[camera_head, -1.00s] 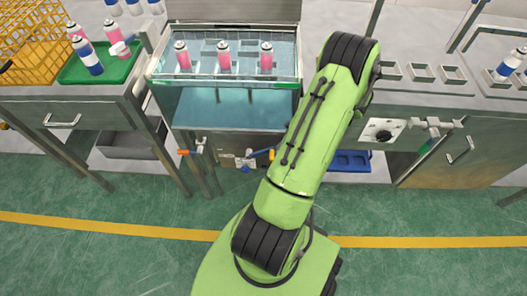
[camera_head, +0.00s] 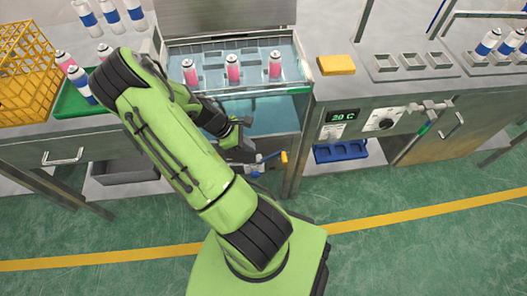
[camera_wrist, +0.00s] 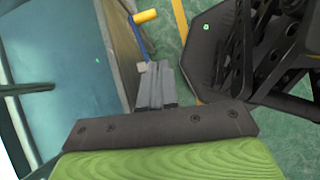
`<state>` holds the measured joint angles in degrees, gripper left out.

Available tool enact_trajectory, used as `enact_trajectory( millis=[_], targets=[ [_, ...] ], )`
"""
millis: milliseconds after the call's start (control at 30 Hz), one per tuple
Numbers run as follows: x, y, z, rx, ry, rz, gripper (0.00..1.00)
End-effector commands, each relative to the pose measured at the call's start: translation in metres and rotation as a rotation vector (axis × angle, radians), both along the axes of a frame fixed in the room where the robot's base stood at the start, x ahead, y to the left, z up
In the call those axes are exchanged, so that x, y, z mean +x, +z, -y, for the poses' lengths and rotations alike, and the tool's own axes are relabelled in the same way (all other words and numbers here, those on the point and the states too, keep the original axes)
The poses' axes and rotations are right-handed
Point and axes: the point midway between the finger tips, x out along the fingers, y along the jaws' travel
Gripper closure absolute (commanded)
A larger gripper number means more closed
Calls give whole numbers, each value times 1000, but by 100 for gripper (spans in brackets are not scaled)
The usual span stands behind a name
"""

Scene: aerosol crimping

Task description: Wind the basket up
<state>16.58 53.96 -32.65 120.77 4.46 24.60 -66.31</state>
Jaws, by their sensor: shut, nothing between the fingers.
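Three pink-and-white cans (camera_head: 233,68) stand upright in the basket (camera_head: 210,78) in the water bath (camera_head: 272,115). How deep the basket sits is hard to tell. A crank with a blue arm and orange handle (camera_head: 284,157) is low on the bath's front. It also shows in the wrist view, with the orange handle (camera_wrist: 145,16) beyond my fingertips. My gripper (camera_head: 250,168) is just left of the crank, shut and empty. In the wrist view, its grey fingers (camera_wrist: 152,72) are together and point towards the crank, apart from the handle as far as I can see.
A yellow crate (camera_head: 28,85) and a green tray (camera_head: 72,101) with cans are on the left bench. A yellow block (camera_head: 336,65) lies right of the bath, above a 20 C display (camera_head: 342,116). A blue tray (camera_head: 340,151) is below. The floor in front is clear.

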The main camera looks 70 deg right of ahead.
Motion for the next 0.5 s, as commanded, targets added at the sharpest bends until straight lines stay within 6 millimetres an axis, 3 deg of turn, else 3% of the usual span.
enact_trajectory(
  millis=[167, 500],
  targets=[
    [-6, 2, 12, -34, 112, -88, 100],
    [-42, -52, 32, -30, 105, -86, 100]
  ],
)
